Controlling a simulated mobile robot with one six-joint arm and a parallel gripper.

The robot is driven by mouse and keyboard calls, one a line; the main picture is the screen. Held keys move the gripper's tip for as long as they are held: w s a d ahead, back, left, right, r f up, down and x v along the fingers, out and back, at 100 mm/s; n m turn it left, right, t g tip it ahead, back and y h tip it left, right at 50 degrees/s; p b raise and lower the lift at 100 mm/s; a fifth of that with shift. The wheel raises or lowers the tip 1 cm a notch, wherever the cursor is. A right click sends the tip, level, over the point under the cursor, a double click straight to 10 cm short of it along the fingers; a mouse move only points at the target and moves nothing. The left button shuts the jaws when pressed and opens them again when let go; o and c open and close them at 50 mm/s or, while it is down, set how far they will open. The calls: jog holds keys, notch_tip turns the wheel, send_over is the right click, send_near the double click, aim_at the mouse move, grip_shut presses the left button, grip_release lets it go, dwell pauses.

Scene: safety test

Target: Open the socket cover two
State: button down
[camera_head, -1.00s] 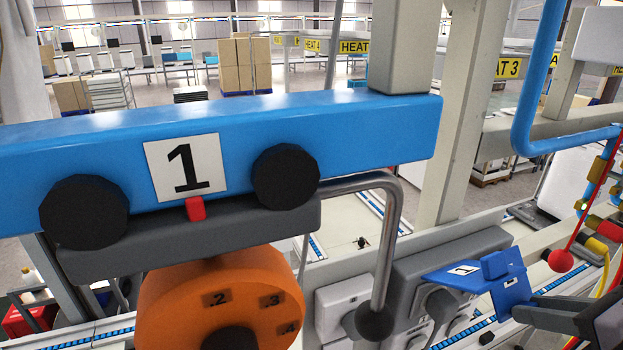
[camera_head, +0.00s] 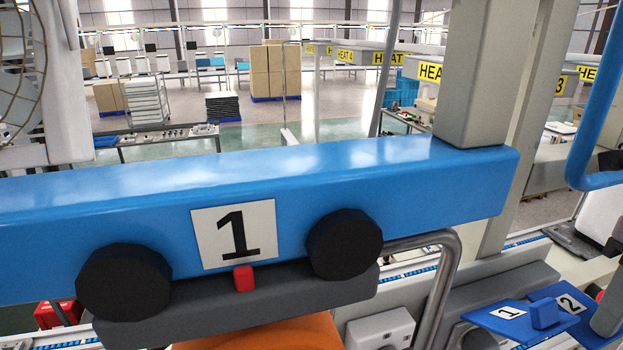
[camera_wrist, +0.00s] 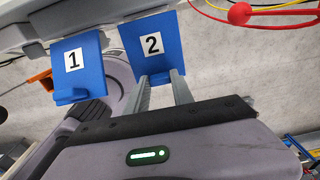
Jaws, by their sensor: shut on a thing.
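Socket cover two is a blue flap (camera_wrist: 155,48) with a white "2" label, at top centre in the wrist view. It also shows at lower right in the head view (camera_head: 583,325). My gripper (camera_wrist: 161,79) is shut on the lower edge of cover two, one finger at each side of its tab. A like blue flap labelled "1" (camera_wrist: 75,65) is beside it on the left; it shows in the head view (camera_head: 505,318), with a raised tab. In the head view most of my gripper is out of frame. The socket under cover two is hidden.
A blue beam (camera_head: 430,190) with a "1" label and black knobs crosses the head view. A bent grey pipe (camera_head: 443,285) stands between it and the covers. A blue pipe (camera_head: 590,130) is at right.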

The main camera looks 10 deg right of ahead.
jog(key=shift+w+r+g, duration=0.7)
jog(key=shift+r+g, duration=0.15)
jog(key=shift+g, duration=0.45)
jog(key=c, duration=1.1)
grip_release()
